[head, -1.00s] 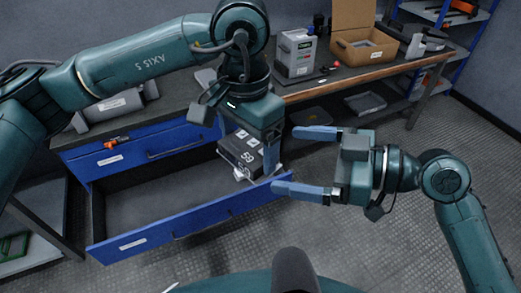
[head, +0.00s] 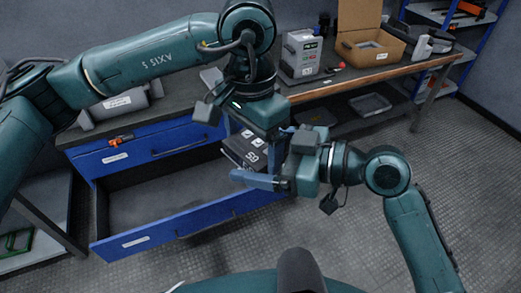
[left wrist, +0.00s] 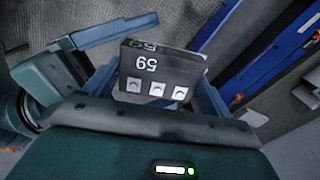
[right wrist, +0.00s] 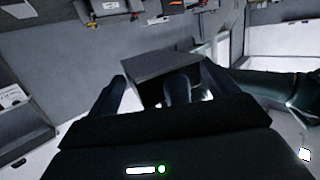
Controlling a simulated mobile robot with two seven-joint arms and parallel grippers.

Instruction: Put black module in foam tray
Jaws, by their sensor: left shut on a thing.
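The black module (head: 245,150), marked 59, is in my left gripper (head: 258,158), above the open drawer's right end. One right finger shows below the module in the head view; the other is largely hidden. A grey insert, possibly the foam tray (head: 374,52), lies in the cardboard box.
The open blue drawer (head: 190,222) looks empty below the module. The open cardboard box (head: 388,46) stands on the workbench (head: 345,82), right of a grey device (head: 301,52). A grey tray (head: 370,103) lies on the shelf beneath.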

